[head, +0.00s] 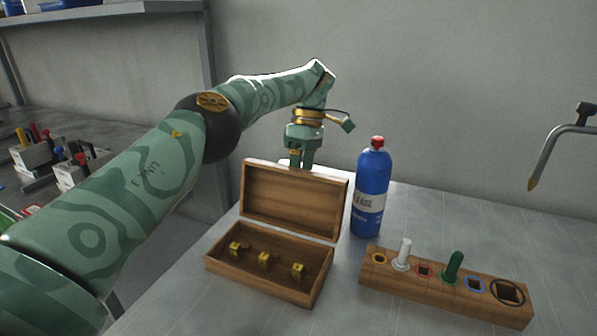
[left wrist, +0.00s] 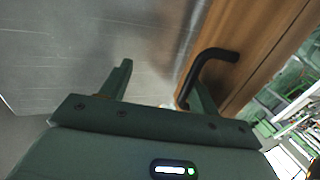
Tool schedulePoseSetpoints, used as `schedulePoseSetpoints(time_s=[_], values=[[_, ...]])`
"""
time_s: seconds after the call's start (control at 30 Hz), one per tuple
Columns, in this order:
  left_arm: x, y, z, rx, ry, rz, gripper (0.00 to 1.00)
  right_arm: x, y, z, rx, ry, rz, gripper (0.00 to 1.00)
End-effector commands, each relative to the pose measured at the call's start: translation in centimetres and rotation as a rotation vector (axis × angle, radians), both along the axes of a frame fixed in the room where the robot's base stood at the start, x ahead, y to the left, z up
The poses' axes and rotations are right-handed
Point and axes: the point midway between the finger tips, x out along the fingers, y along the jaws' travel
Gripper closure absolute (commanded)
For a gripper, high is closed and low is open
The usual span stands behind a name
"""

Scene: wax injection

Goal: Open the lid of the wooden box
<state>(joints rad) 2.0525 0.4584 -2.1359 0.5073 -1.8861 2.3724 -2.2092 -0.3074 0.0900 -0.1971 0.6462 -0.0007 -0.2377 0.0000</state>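The wooden box (head: 262,283) stands on the grey table with its lid (head: 292,205) raised roughly upright at the back. Its inside is exposed to the head view. My left gripper (head: 302,160) is behind the lid's top edge. In the left wrist view my left gripper (left wrist: 162,88) has its fingers spread with nothing between them. A black bent handle (left wrist: 212,58) on the wooden lid (left wrist: 255,45) overlaps the right finger; I cannot tell whether they touch. My right gripper is in neither view.
Several small yellow pieces (head: 264,260) sit inside the box. A blue bottle with a red cap (head: 371,190) stands close right of the lid. A wooden block (head: 440,290) with coloured rings and pegs is at front right. A curved metal nozzle (head: 550,150) hangs at far right.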

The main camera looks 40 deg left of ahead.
Motion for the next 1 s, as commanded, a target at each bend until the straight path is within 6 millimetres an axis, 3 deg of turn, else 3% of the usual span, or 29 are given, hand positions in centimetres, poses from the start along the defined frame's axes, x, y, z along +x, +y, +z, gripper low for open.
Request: schedulePoseSetpoints(time_s=[0.23,0.87,1.0], values=[[0.2,-0.6,0.1,-0.006,-0.005,-0.014,0.64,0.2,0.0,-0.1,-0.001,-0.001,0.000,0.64],[0.3,-0.7,0.6,-0.007,-0.013,-0.014,0.69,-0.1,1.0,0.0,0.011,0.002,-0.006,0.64],[0.1,-0.7,1.8,-0.006,-0.016,-0.014,0.69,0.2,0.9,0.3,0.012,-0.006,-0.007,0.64]])
